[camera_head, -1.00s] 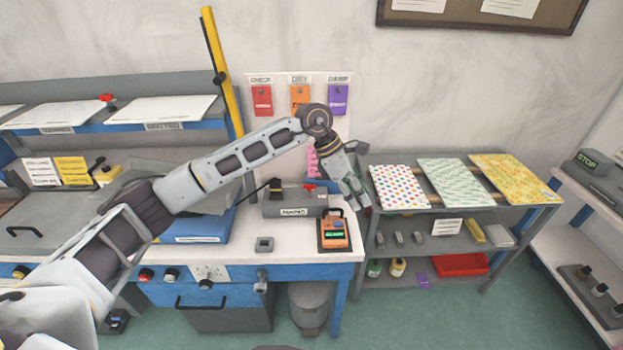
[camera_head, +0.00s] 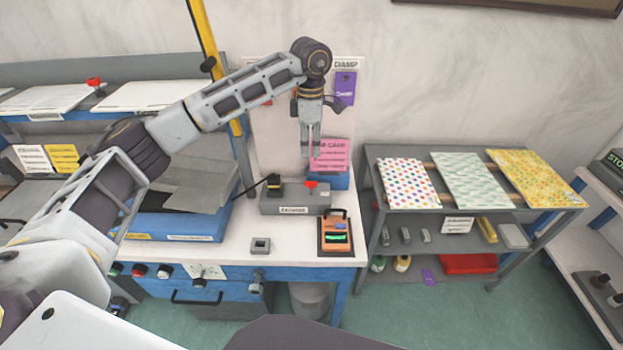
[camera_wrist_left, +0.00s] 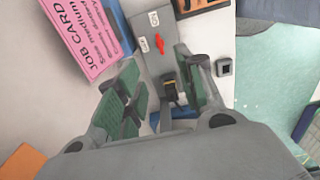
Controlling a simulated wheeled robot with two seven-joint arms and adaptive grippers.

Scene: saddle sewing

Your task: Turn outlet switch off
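The outlet is a grey box (camera_head: 290,204) on the white bench, with a red switch (camera_head: 312,184) on top and a black plug with a cable (camera_head: 274,186) at its left. In the left wrist view the box (camera_wrist_left: 145,25), red switch (camera_wrist_left: 159,44) and plug (camera_wrist_left: 169,89) show between or just beyond the fingers. My left gripper (camera_head: 311,153) points down above and behind the box, apart from the switch. Its fingers (camera_wrist_left: 156,65) are spread and empty. Which side of the switch is pressed is too small to tell. My right gripper is not in view.
A pink job card (camera_head: 333,155) in a blue holder stands just behind the box. An orange device (camera_head: 335,234) is at the right front, a small grey block (camera_head: 260,246) at the left front. A blue-sided machine (camera_head: 172,226) stands left. A shelf with patterned sheets (camera_head: 408,185) is right.

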